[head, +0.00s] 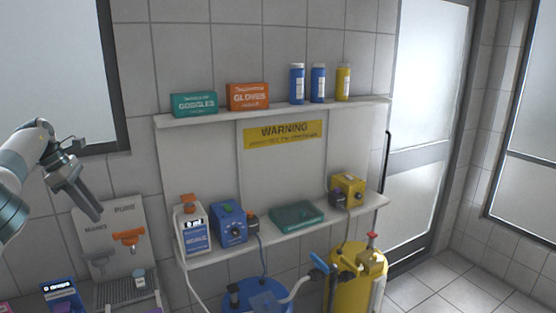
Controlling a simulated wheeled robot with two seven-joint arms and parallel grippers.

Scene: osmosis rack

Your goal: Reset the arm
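My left arm comes in from the left edge, and its gripper (95,208) hangs in the air, fingers pointing down and to the right. The fingers overlap in this view, so I cannot tell whether they are apart. Nothing shows between them. The gripper appears in front of the tiled wall, above and left of the white dispenser panel (98,240) with an orange tap (128,238). My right gripper is not in view.
The upper shelf (215,113) holds teal and orange boxes and three bottles. The lower shelf (270,241) holds a white jug (193,238), a blue pump (229,222), a teal tray (297,215) and a yellow pump (348,188). Blue and yellow tanks (357,275) stand below. Floor at right is clear.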

